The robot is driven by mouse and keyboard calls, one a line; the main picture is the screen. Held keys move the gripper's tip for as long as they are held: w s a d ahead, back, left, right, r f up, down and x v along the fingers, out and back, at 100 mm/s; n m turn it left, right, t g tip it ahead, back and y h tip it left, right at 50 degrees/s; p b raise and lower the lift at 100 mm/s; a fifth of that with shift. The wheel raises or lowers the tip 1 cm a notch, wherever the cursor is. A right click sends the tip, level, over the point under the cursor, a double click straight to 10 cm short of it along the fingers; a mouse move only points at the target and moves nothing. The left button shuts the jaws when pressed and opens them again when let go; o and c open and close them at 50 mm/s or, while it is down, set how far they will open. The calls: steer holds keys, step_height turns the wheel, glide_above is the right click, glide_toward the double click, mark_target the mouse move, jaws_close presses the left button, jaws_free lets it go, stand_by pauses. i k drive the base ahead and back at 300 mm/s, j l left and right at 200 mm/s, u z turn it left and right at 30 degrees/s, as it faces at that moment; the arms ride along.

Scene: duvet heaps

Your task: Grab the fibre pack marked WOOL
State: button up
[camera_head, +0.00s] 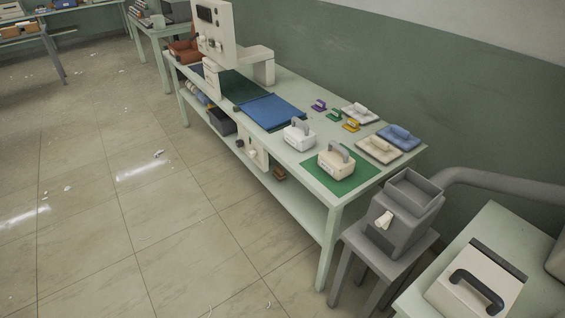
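No marking that reads WOOL can be made out at this size. A cream block with a grey handle (333,166) sits on a green mat (353,182) near the close end of the long pale green table. A whiter block with a grey handle (298,138) stands just beyond it, beside a blue mat (268,111). Flat pads with raised grips lie along the wall side: a whitish one (360,113), a blue one (399,138) and a cream one (379,150). I cannot tell which of these is the fibre pack. My gripper is not in view.
Small purple (318,105), green (334,115) and yellow (351,125) pieces lie mid-table. A grey hopper machine (402,215) on a stool stands at the table's close end. A beige box with a black handle (470,300) is at lower right. The tiled floor (120,190) at left is mostly open.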

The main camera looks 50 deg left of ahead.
mark_target(335, 160)
steer(key=u, duration=1.55)
steer(key=i+j+z, duration=0.2)
steer(key=i+j, duration=0.25)
steer(key=i, duration=0.2)
steer(key=i+j+z, duration=0.15)
steer(key=i+j, duration=0.4)
steer(key=k+j+z, duration=0.15)
steer(key=i+l, duration=0.05)
